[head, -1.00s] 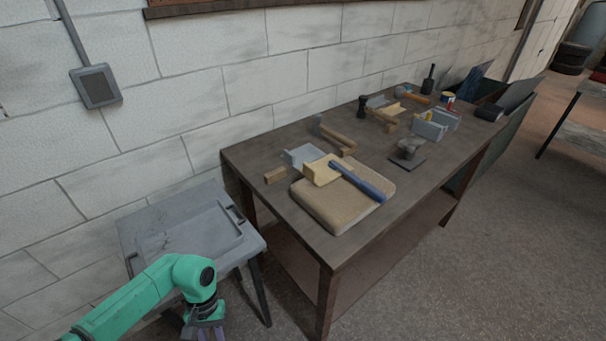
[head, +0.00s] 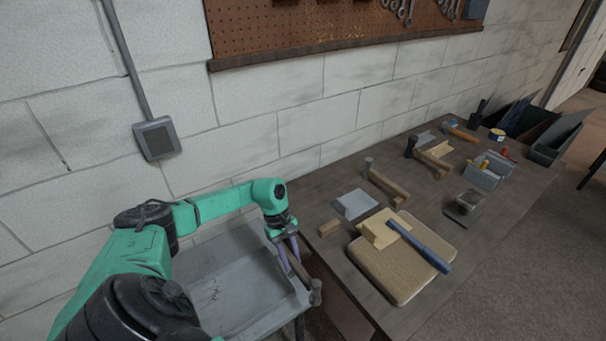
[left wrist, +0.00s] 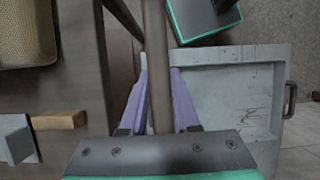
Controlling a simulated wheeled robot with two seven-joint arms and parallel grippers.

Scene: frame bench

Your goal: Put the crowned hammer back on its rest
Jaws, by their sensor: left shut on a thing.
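My left gripper (head: 294,262) is shut on the wooden handle of a hammer. The hammer's dark head (head: 316,292) hangs at the tray's right edge, near the bench's left end. In the left wrist view the handle (left wrist: 155,45) runs between the purple fingers. Whether this head is crowned is too small to tell. On the bench's near end are a small wooden block (head: 330,228), a grey plate (head: 356,203) and a pale block (head: 378,231). I cannot tell which of these is the rest. My right gripper is not in view.
A grey tray (head: 225,283) stands left of the bench (head: 322,252). A blue-handled tool (head: 421,247) lies on a tan pad (head: 385,272). A pegboard (head: 300,30) hangs on the wall behind.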

